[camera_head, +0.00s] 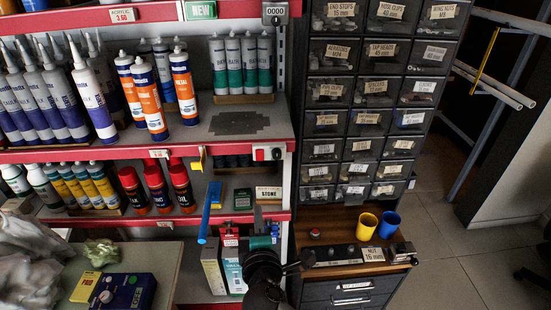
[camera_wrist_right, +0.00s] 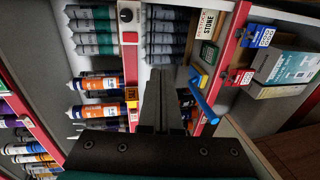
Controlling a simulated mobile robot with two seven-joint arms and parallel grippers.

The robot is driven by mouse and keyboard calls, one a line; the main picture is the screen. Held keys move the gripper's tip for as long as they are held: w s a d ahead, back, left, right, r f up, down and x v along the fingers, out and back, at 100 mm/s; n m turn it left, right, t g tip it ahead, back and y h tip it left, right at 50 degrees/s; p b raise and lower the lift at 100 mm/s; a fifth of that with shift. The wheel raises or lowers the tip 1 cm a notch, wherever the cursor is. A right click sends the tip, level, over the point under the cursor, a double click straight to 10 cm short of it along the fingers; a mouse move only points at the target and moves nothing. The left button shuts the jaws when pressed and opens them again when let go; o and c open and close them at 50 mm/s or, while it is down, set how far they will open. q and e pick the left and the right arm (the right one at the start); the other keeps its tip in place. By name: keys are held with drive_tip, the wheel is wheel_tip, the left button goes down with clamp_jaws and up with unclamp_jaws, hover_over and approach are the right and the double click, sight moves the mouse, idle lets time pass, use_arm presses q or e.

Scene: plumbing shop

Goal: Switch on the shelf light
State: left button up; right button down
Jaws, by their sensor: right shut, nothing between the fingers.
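My left gripper is in neither view.
A blue bar-like handle (camera_head: 208,212) and a yellow tag (camera_head: 203,159) stick out from the shelf left of my gripper. Boxes (camera_head: 222,268) stand beside it. A drawer cabinet (camera_head: 368,100) and a wooden ledge with yellow (camera_head: 367,226) and blue (camera_head: 389,224) cups are at right.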

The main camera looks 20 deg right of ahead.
sight(261, 160)
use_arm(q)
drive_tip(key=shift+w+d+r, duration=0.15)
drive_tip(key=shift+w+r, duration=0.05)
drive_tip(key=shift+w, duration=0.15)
use_arm(e)
drive_tip(key=shift+t+h, duration=0.3)
drive_tip(key=shift+h, duration=0.1)
drive_tip(key=r, duration=0.2)
drive_tip(key=d+r, duration=0.1)
drive_tip(key=r, duration=0.1)
drive_tip(key=shift+w+d, duration=0.1)
drive_tip(key=shift+w, duration=0.25)
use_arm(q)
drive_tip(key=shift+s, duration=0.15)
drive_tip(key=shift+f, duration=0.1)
use_arm(e)
drive_tip(key=x, duration=1.4)
